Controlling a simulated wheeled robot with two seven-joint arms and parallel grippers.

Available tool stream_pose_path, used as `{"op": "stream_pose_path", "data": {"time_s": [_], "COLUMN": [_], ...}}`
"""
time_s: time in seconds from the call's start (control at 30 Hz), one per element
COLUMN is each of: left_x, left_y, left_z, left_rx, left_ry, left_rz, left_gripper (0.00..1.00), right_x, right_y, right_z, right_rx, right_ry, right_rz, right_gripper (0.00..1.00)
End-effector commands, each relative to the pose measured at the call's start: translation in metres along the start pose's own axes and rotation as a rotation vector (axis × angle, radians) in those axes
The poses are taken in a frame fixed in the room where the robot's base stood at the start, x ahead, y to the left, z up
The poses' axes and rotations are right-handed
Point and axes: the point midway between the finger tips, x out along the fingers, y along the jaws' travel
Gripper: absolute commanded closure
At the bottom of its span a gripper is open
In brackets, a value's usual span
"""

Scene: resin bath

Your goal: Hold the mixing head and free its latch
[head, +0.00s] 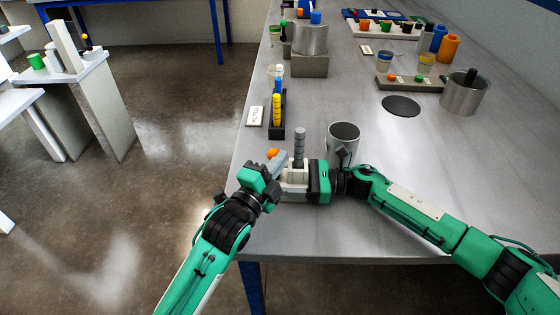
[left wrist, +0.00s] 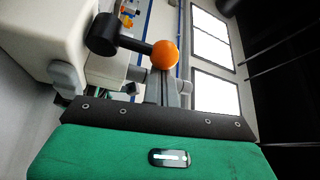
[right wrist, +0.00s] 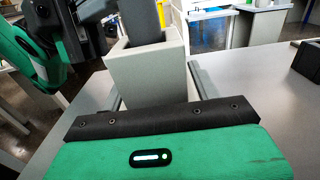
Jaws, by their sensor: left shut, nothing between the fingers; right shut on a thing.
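The mixing head (head: 297,175) is a pale block with a grey ribbed post, upright near the bench's left edge. My right gripper (head: 293,183) is shut on its body from the right; in the right wrist view the block (right wrist: 150,75) sits between the fingers. The latch is a black lever with an orange ball (left wrist: 165,54), sticking out from a black hub (left wrist: 103,33) on the pale body. The ball (head: 272,153) also shows in the head view. My left gripper (head: 280,160) is shut and empty, its fingertips close to the ball. Whether they touch it I cannot tell.
A grey cup (head: 342,148) stands just behind my right gripper. A black disc (head: 401,106) and a metal pot (head: 465,95) are farther right. The middle of the bench is clear.

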Motion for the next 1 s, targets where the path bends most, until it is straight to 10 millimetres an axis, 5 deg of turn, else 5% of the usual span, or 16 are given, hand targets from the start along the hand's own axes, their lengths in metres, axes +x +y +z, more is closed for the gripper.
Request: {"op": "stream_pose_path", "data": {"time_s": [1.0], "left_x": [-0.021], "left_y": [-0.005], "left_z": [0.037], "left_rx": [-0.34], "left_ry": [-0.003], "left_rz": [-0.196], "left_gripper": [1.0], "right_x": [0.0], "right_y": [0.0], "right_z": [0.001], "right_rx": [-0.001], "right_ry": [-0.001], "right_rz": [0.0], "right_gripper": [0.73]}}
